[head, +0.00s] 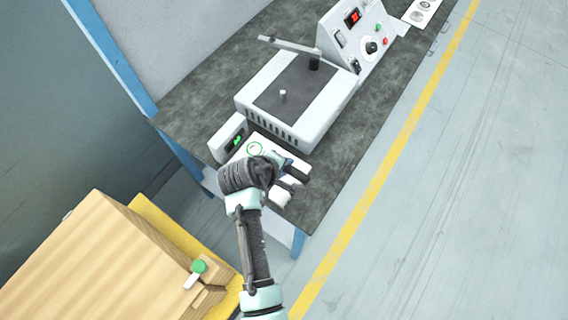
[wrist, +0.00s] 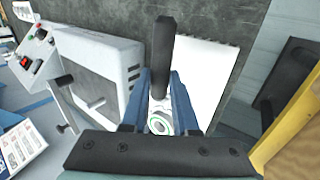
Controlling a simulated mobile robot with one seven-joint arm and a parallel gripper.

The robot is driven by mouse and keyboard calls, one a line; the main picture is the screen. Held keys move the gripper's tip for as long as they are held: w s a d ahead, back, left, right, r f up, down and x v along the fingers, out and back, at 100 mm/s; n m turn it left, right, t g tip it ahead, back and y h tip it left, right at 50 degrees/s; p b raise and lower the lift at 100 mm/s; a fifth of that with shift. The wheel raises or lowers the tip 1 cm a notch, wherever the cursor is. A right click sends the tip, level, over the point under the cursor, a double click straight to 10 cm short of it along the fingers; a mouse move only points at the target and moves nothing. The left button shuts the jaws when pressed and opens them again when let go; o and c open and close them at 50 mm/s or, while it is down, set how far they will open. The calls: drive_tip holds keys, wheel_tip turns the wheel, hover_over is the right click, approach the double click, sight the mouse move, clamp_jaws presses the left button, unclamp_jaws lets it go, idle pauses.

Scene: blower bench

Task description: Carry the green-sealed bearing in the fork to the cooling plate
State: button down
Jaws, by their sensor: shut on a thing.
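My gripper (wrist: 165,98) has its blue fingers closed about a dark bar, which looks like the fork (wrist: 162,45). A ring with a green band, apparently the green-sealed bearing (wrist: 160,124), shows low between the fingers in the wrist view. In the head view the gripper (head: 290,168) is over the near end of the bench, and my arm hides most of what it holds. A white plate (head: 268,143) with a green ring mark, likely the cooling plate, lies under and beside the gripper. Whether the bearing touches it, I cannot tell.
A white heater (head: 312,105) with a dark top, post and raised arm stands behind. A control panel (head: 360,40) is farther back. A wooden box (head: 100,260) stands at lower left. Dark bench top is free at right.

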drive_tip(key=shift+f+b, duration=1.35)
drive_tip(key=shift+f, duration=0.6)
drive_tip(key=shift+w+f, duration=0.1)
drive_tip(key=shift+f, duration=0.05)
drive_tip(key=c, duration=0.6)
unclamp_jaws()
drive_tip(key=shift+f, duration=0.15)
